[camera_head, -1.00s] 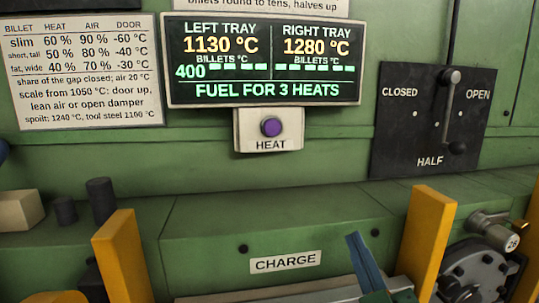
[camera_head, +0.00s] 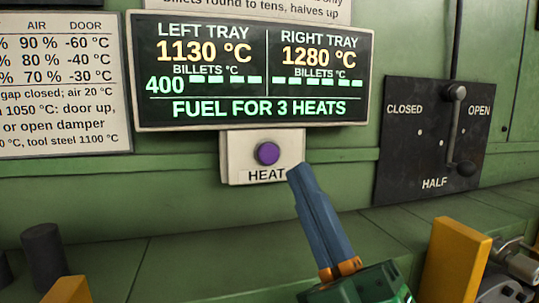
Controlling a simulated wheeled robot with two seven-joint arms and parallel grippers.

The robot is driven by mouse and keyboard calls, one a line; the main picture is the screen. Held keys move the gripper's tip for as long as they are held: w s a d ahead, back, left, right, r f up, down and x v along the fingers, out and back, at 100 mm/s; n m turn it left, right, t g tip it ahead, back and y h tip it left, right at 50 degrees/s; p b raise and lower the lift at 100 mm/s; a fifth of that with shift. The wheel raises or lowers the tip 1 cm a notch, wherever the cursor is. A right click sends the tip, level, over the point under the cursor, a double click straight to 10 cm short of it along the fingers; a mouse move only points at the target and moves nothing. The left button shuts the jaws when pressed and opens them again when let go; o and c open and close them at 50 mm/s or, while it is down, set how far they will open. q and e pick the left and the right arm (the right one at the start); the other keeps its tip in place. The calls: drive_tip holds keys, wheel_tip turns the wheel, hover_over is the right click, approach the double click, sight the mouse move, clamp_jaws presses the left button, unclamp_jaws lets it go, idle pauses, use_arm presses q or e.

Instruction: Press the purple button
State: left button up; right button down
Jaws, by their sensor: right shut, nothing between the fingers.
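The purple button (camera_head: 267,153) is round and sits on a cream plate labelled HEAT (camera_head: 237,173), on the green furnace wall below the display. My right gripper (camera_head: 301,175) reaches up from the bottom of the view with its blue-grey fingers together and nothing between them. Its fingertips appear just below and to the right of the button, overlapping the plate's lower right corner in the picture. I cannot tell how far they are from the plate in depth. My left gripper is not in view.
Above the plate hangs a dark display (camera_head: 250,75) with tray temperatures and FUEL FOR 3 HEATS. A black damper panel with a lever (camera_head: 430,140) is on the right. Yellow posts (camera_head: 457,265) rise at the bottom. A paper chart (camera_head: 62,85) is at left.

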sight(269, 154)
drive_tip(key=w+a+b, duration=0.1)
drive_tip(key=w+a, duration=0.1)
drive_tip(key=w, duration=0.5)
drive_tip(key=shift+w+a+b, duration=0.3)
drive_tip(key=shift+w, duration=0.1)
idle(0.3)
drive_tip(key=shift+w, duration=0.1)
idle(1.2)
drive_tip(key=shift+w+a, duration=0.1)
drive_tip(key=shift+w, duration=0.2)
drive_tip(key=shift+w+a+b, duration=0.1)
drive_tip(key=shift+w+b, duration=0.25)
drive_tip(key=shift+b, duration=0.05)
idle(0.7)
drive_tip(key=shift+s, duration=0.15)
drive_tip(key=shift+s+d, duration=0.25)
drive_tip(key=shift+s, duration=0.25)
